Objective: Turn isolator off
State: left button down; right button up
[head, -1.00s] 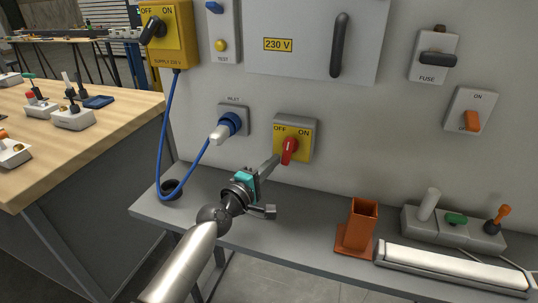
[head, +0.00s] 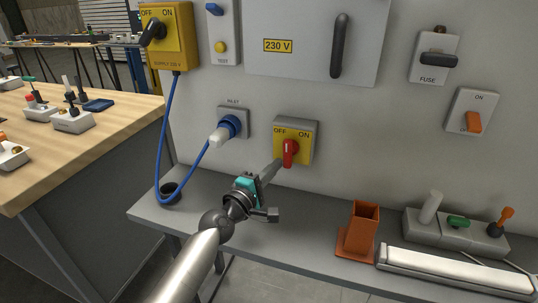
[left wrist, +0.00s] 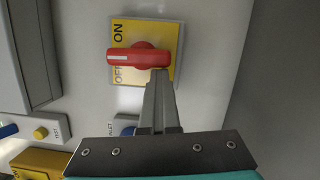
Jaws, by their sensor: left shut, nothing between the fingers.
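The isolator is a yellow plate (head: 305,151) marked OFF on the left and ON on the right, with a red handle (head: 289,153). The handle stands about upright, between the two marks. In the left wrist view the plate (left wrist: 172,30) appears turned sideways, and the red handle (left wrist: 125,56) lies across it. My left gripper (head: 279,164) is shut and empty. Its fingertips are at the left side of the handle's lower end, apparently touching it; they also show in the left wrist view (left wrist: 160,76). My right gripper is not in view.
A blue inlet plug (head: 230,127) with a blue cable is left of the isolator. A yellow supply switch (head: 178,40) is at upper left. A grey shelf (head: 300,232) runs below, with an orange holder (head: 358,232) and a white lamp (head: 455,272) on its right part.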

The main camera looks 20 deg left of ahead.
pick_arm(q)
jog(key=shift+d+f, duration=0.2)
dwell(1.1)
jog(key=v, duration=1.5)
jog(key=shift+a+b, duration=0.15)
jog(key=shift+b, duration=0.2)
jog(key=shift+s, duration=0.1)
